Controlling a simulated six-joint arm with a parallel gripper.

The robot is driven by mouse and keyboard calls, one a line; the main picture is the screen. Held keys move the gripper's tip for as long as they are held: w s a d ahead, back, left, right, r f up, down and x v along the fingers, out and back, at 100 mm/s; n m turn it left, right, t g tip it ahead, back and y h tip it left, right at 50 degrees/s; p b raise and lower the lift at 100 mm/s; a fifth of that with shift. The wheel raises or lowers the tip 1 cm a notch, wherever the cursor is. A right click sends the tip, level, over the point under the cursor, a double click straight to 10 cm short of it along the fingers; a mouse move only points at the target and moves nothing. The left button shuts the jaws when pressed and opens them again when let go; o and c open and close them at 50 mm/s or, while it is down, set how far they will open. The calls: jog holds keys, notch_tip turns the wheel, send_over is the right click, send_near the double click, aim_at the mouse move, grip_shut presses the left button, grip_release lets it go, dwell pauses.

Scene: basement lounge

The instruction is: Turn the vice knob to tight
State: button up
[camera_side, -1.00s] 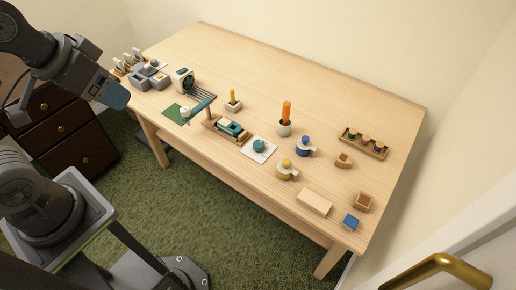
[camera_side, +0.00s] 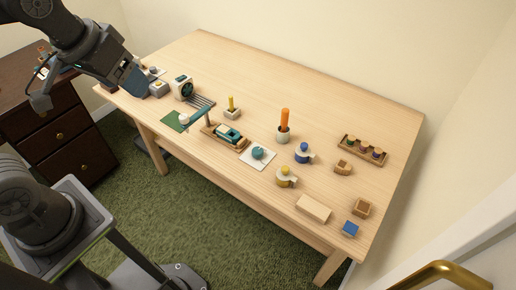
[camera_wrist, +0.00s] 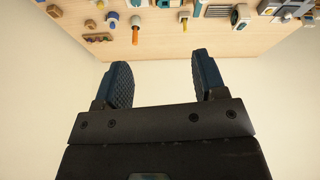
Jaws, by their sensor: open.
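A teal round knob (camera_side: 258,153) sits on a white square plate (camera_side: 268,163) near the front middle of the table. A teal block-like device (camera_side: 228,134) lies in a wooden tray just left of it. I cannot tell for sure which part is the vice, and no tight mark is readable. My gripper (camera_side: 137,90) is over the table's left end, in front of grey blocks that it partly hides, well away from the knob. In the wrist view my gripper (camera_wrist: 163,65) has its two dark blue fingers apart with nothing between them.
A grey device with a round dark face (camera_side: 184,87), a green mat (camera_side: 175,121), a yellow stick in a holder (camera_side: 231,104) and an orange stick in a cup (camera_side: 284,119) stand nearby. Mugs and a wooden rack (camera_side: 364,148) are to the right. The table's back is clear.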

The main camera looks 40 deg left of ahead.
jog(key=w+d+n+g, duration=0.2)
jog(key=w+n, duration=0.1)
jog(key=w, duration=0.6)
jog(key=n+g, duration=0.3)
jog(key=n, duration=0.4)
send_over(258, 150)
notch_tip(258, 150, down, 22)
notch_tip(258, 150, down, 14)
jog(key=shift+r, duration=0.1)
jog(key=shift+c, duration=0.4)
jog(key=c, duration=0.8)
jog(key=shift+c, duration=0.2)
